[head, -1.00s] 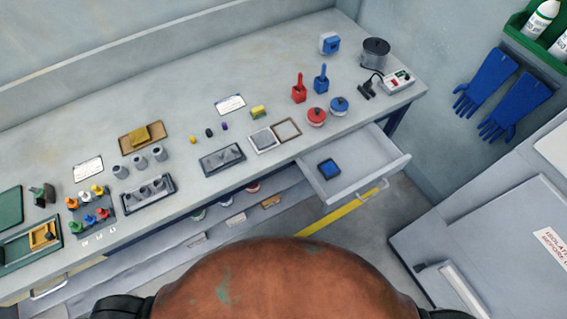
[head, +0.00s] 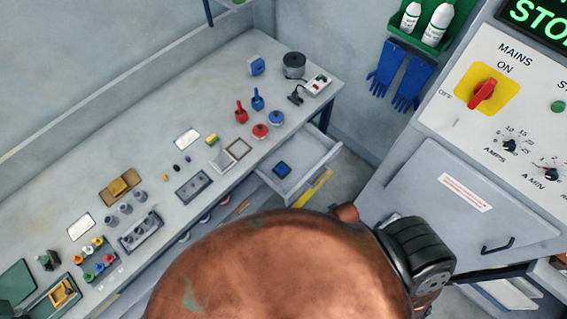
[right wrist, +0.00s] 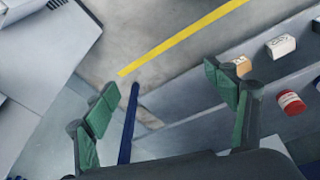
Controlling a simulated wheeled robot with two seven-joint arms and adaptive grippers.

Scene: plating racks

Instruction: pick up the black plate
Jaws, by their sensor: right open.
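I cannot pick out a black plate for certain in either view. In the head view, a dark grey slab (head: 193,187) with small round pieces lies on the bench, beside a pale square plate (head: 222,161) and a brown-edged square frame (head: 239,149). My right gripper (right wrist: 165,88) is open and empty in the right wrist view, its green-padded fingers wide apart above the floor and lower shelf. My left gripper is in neither view.
An open drawer (head: 327,160) holds a small blue item (head: 282,169) and juts out from the bench (head: 80,165). A grey cabinet (head: 420,185) with a red mains switch (head: 483,94) stands at right. A red tin (right wrist: 291,102) sits on the lower shelf.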

